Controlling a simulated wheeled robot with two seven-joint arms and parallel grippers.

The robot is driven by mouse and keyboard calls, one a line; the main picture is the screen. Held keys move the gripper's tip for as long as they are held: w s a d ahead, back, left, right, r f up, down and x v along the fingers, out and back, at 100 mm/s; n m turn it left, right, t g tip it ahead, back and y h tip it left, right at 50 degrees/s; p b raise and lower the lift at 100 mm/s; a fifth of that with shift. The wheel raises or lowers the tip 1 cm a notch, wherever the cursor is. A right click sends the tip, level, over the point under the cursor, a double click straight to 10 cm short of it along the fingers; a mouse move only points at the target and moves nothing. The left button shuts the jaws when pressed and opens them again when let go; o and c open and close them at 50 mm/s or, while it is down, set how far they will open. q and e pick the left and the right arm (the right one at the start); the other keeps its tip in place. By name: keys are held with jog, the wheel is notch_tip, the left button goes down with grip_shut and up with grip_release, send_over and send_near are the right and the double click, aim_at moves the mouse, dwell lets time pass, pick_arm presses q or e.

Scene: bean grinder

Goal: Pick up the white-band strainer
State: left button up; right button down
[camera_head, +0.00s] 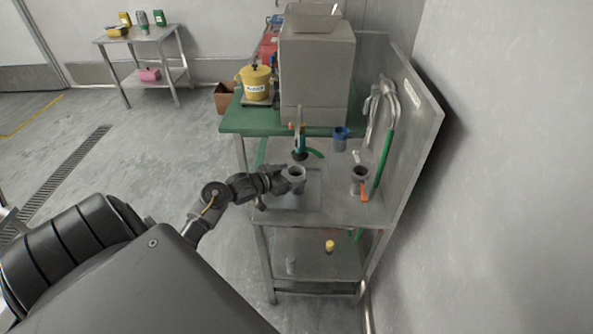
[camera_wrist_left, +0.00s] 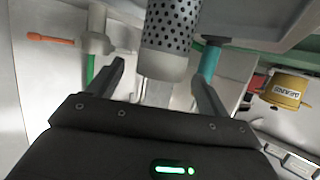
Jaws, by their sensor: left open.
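The strainer (camera_wrist_left: 172,28) is a perforated metal cylinder with a plain whitish band (camera_wrist_left: 163,66) at one end in the left wrist view. In the head view it appears as a grey cup-like cylinder (camera_head: 297,173) on the lower metal table. My left gripper (camera_head: 280,180) reaches it from the left. In the left wrist view, the fingers of my left gripper (camera_wrist_left: 162,88) are open, one on each side of the banded end, with visible gaps. Whether the strainer lies fully between them is unclear. My right gripper is not in view.
An orange-handled grey holder (camera_head: 360,180) stands to the right, and a blue-rimmed cup (camera_head: 340,138) farther back. A green-handled tool (camera_head: 301,150) is just behind the strainer. The large grey machine (camera_head: 317,75) and yellow pot (camera_head: 256,83) stand on the green-topped table (camera_head: 240,118).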

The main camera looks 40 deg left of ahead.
aim_at(302, 171)
pick_arm(q)
jog(key=shift+p+x, duration=0.65)
jog(key=shift+x, duration=1.95)
jog(key=shift+s+f, duration=0.1)
jog(key=shift+c, duration=0.5)
jog(key=c, duration=0.9)
jog(key=shift+c, duration=0.7)
